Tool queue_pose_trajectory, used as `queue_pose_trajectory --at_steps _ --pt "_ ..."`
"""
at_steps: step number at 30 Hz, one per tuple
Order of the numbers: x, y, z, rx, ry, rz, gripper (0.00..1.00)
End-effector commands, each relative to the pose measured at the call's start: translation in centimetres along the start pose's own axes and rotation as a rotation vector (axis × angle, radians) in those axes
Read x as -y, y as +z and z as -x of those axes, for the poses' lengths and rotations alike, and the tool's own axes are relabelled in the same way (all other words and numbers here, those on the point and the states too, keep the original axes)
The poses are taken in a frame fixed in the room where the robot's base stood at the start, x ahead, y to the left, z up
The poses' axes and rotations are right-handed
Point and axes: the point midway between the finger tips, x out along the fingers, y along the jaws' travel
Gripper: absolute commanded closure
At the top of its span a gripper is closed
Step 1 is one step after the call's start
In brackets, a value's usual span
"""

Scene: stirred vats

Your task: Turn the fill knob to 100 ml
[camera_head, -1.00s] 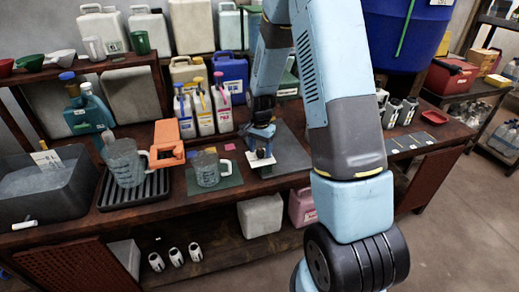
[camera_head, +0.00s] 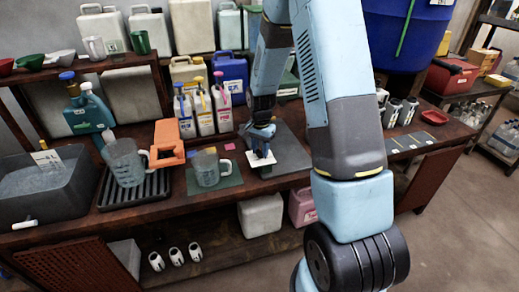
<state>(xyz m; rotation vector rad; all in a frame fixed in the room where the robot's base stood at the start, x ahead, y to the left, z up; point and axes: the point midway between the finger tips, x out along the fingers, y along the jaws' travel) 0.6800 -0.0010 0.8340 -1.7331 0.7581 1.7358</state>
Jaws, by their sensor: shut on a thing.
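My gripper (camera_head: 262,139) points down over the bench, at a small dark block with a white plate (camera_head: 262,161) on the grey mat. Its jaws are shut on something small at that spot. I take this to be the fill knob, but the fingers hide it. No scale marks or 100 ml reading can be made out at this size. A clear measuring jug (camera_head: 207,169) stands on the green mat just left of the gripper. A larger clear jug (camera_head: 124,163) stands on the black ribbed tray at the left.
An orange device (camera_head: 167,143) stands between the jugs. Three white bottles with coloured caps (camera_head: 203,110) stand behind. A dark tub (camera_head: 45,190) fills the bench's left end. The grey mat (camera_head: 291,150) is clear right of the gripper, close to my arm.

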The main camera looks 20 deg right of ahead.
Motion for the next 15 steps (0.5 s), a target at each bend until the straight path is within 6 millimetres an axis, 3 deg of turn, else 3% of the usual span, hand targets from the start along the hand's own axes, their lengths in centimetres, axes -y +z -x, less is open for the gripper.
queue_pose_trajectory --at_steps 15 --pt "0.17 -0.12 0.10 -0.003 -0.004 0.034 0.95"
